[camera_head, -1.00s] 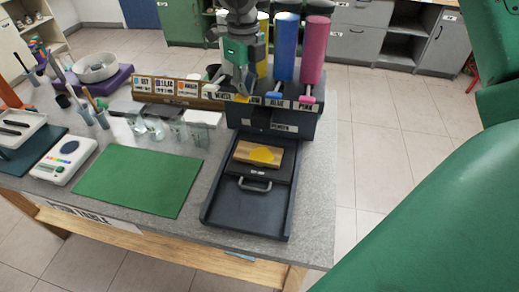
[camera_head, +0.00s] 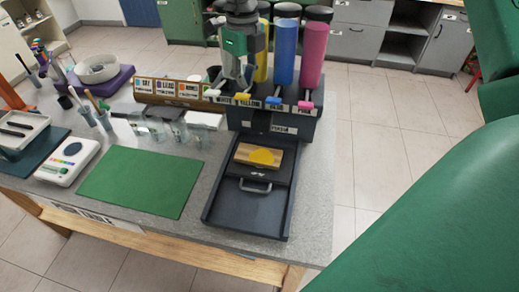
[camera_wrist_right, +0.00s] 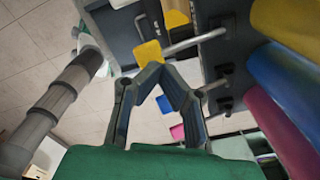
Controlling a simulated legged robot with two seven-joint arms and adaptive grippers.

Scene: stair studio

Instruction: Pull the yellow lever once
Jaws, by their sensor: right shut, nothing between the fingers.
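The yellow lever (camera_head: 242,97) is a small yellow tab at the front of a dark dispenser (camera_head: 287,126), between the white lever (camera_head: 213,93) and the blue lever (camera_head: 275,99). My right gripper (camera_head: 239,88) is shut and empty, pointing down just above and behind the yellow lever. In the right wrist view the yellow lever (camera_wrist_right: 148,53) sits just beyond the fingertips (camera_wrist_right: 160,68); whether they touch it I cannot tell. A round yellow patch (camera_head: 262,156) lies on a wooden block in the tray below. My left gripper is out of view.
The pink lever (camera_head: 305,105) is to the right, under blue (camera_head: 285,50) and pink (camera_head: 314,55) cylinders. A black tray (camera_head: 245,214) with a handle extends in front. A green mat (camera_head: 140,181), scale (camera_head: 66,161) and glass beakers (camera_head: 180,131) stand left.

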